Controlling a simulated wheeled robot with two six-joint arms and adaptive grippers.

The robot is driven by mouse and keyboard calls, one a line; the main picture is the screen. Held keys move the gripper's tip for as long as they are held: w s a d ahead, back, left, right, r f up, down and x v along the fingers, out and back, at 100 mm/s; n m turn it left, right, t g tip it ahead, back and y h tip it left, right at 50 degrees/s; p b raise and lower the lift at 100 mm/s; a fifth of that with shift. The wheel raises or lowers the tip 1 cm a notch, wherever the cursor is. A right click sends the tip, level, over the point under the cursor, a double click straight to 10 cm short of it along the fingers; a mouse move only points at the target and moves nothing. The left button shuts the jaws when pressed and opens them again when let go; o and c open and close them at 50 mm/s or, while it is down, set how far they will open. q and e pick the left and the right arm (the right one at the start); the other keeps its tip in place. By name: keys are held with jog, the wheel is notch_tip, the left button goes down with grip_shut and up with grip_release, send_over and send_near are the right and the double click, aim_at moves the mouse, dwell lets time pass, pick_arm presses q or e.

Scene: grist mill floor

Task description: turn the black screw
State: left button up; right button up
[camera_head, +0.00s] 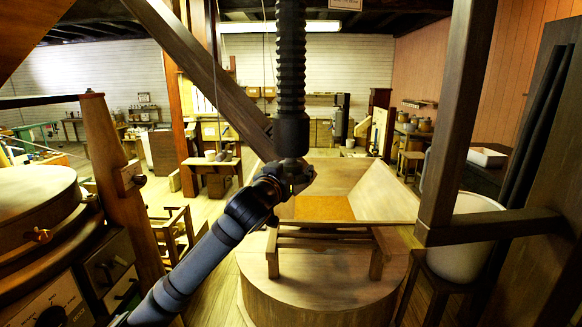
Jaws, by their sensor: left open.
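The black screw (291,55) hangs vertically from the top of the view. Its ribbed shaft runs down to a smooth black collar (291,134) with a narrower end below. My left arm reaches up from the lower left. My left gripper (299,173) is at the bottom end of the screw, just below the collar. It is open, but its fingers are dark and small against the screw. I cannot tell whether they are around the screw's end or only in front of it. My right gripper is not in view.
A wooden hopper (375,197) on a frame stands on a round wooden millstone casing (318,290) below the screw. A diagonal beam (200,65) passes close to the screw on the left. A dark post (459,110) and a pale tub (467,240) stand at right.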

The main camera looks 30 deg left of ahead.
aim_at(292, 129)
pick_arm(q)
notch_tip(292, 129, up, 9)
jog(key=shift+w+r, duration=0.1)
jog(key=shift+w, duration=0.05)
jog(key=shift+r, duration=0.45)
